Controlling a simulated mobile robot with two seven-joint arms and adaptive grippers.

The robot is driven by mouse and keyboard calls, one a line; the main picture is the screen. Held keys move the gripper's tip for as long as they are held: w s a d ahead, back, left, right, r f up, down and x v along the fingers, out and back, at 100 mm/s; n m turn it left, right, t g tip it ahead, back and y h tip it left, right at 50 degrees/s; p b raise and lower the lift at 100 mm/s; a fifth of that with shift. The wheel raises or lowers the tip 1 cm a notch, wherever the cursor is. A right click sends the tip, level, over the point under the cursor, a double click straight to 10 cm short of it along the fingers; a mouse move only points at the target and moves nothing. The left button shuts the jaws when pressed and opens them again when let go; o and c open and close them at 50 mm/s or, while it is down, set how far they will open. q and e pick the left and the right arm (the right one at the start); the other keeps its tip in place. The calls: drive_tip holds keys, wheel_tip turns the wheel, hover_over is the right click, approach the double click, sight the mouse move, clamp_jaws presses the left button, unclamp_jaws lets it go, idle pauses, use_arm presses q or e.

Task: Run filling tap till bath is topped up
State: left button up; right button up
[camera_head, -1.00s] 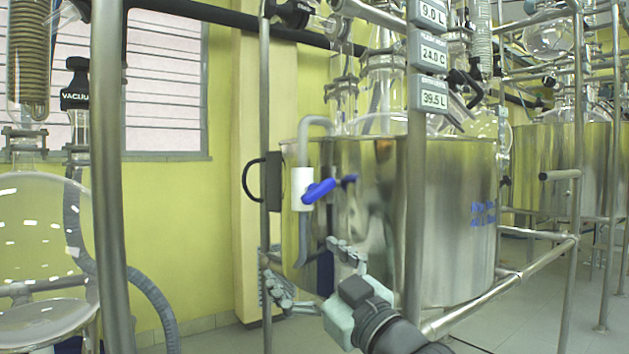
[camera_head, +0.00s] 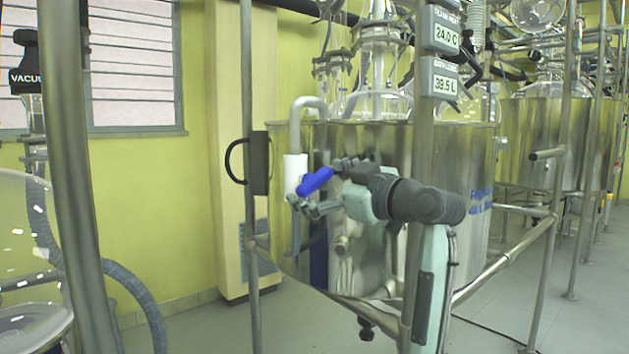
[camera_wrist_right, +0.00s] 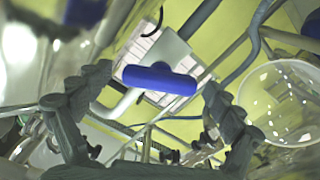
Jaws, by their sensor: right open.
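The filling tap has a white body (camera_head: 296,172) and a blue lever handle (camera_head: 315,181) that slants up to the right. Its grey pipe (camera_head: 308,103) bends over the rim of the shiny steel bath (camera_head: 400,141). My right gripper (camera_head: 318,187) is open at the tap, one finger above the handle and one below. In the wrist view the blue handle (camera_wrist_right: 160,79) lies crosswise between the open fingertips (camera_wrist_right: 158,84); I cannot tell whether they touch it. The water inside the bath is hidden. My left gripper is not in view.
A display reading 39.5 L (camera_head: 445,84) hangs on a post, below one reading 24.0 C (camera_head: 447,37). A steel rail frame (camera_head: 500,258) surrounds the bath. A thick post (camera_head: 76,200) and a glass flask (camera_head: 25,240) stand at left. A second steel bath (camera_head: 545,140) is behind right.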

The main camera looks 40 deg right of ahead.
drive_tip(key=shift+w, duration=0.5)
drive_tip(key=shift+c, duration=0.5)
drive_tip(key=c, duration=1.1)
drive_tip(key=shift+o, duration=0.2)
drive_tip(key=m+p, duration=0.5)
drive_tip(key=shift+m, duration=0.3)
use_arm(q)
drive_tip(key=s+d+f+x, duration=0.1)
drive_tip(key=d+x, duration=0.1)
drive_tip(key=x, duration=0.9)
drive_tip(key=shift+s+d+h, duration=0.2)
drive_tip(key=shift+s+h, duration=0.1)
